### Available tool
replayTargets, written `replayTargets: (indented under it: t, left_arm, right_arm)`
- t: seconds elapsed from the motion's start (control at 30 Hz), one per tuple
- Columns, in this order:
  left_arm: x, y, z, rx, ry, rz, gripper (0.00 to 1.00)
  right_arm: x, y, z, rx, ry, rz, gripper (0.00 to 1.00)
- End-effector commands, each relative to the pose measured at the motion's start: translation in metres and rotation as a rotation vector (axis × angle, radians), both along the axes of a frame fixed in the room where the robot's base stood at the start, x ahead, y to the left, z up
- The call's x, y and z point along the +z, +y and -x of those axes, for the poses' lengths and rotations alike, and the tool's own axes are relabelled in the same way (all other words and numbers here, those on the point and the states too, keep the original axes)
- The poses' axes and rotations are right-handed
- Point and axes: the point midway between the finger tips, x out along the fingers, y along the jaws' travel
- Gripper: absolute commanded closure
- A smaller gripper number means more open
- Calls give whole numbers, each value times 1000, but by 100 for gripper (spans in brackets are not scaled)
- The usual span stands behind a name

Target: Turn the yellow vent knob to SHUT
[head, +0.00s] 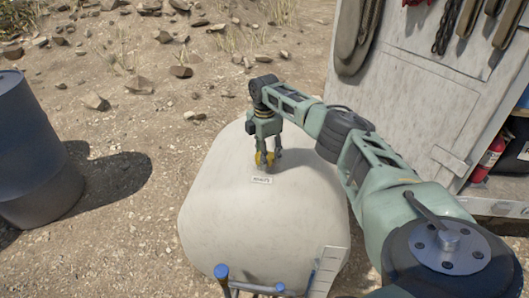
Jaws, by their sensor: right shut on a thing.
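The yellow vent knob (260,158) sits on top of the pale mud tank (215,215). My right gripper (267,160) points down from above and is shut on the knob, with its fingers hiding part of it. A small white label (262,180) with dark lettering lies on the tank just in front of the knob. The lettering is too small to read, and I cannot tell which way the knob is turned. My left gripper is not in view.
A dark blue drum (35,150) stands on the dirt at the left. A pale cabinet (400,110) with hanging tools stands at the right, with a red fire extinguisher (487,158) beside it. Blue-capped rails (222,272) and a scale plate (325,270) are at the tank's front.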

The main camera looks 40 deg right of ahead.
Motion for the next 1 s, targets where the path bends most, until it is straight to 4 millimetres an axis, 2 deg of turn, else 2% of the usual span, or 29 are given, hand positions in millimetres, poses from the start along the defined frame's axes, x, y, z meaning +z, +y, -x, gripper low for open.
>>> replayTargets:
  t: [0.4, 1.0]
  left_arm:
    - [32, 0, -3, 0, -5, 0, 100]
    - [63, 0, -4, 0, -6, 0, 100]
  right_arm:
    - [5, -1, -2, -340, -7, -2, 79]
    - [5, -3, -1, -912, -9, 0, 79]
